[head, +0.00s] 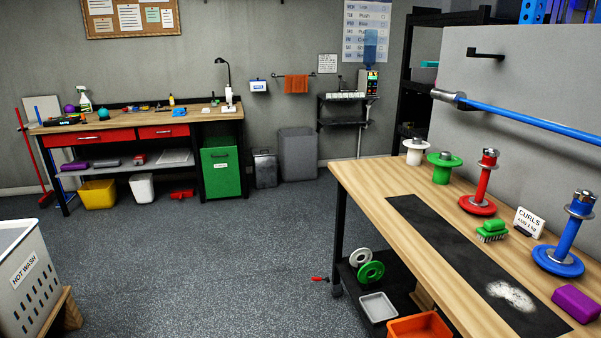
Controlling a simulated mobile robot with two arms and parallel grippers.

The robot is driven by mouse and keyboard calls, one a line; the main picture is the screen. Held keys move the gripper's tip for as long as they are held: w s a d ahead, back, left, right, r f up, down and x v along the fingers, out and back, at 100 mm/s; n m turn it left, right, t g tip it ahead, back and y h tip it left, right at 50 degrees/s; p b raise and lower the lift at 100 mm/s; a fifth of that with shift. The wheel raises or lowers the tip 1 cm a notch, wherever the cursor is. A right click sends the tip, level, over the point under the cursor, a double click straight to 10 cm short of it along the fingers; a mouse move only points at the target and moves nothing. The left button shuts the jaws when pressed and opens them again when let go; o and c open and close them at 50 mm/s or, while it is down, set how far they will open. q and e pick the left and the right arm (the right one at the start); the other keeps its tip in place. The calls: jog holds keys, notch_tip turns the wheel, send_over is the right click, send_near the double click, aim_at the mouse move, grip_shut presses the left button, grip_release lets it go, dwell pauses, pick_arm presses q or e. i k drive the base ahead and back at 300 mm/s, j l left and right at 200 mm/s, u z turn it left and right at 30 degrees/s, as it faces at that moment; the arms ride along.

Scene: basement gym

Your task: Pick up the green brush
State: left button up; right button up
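The green brush (492,231) lies on the wooden table at the right. It has a green top and pale bristles facing down. It sits just beyond the black mat (432,226), between the red weight stand (483,187) and the small white "CURLS" sign (528,222). Neither of my grippers shows in the head view.
The wooden table (375,180) also holds a white spool (414,153), a green spool (443,169), a blue weight stand (566,240) and a purple block (577,303). White powder (510,296) lies on the mat. A blue bar (530,116) juts out above. Open floor (220,260) lies left of the table.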

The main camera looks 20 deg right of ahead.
aim_at(495, 228)
jog(key=i+z, duration=0.2)
jog(key=i, duration=0.4)
jog(key=i+z, duration=0.25)
jog(key=i, duration=0.3)
jog(key=i+j+z, duration=0.2)
jog(key=i, duration=0.35)
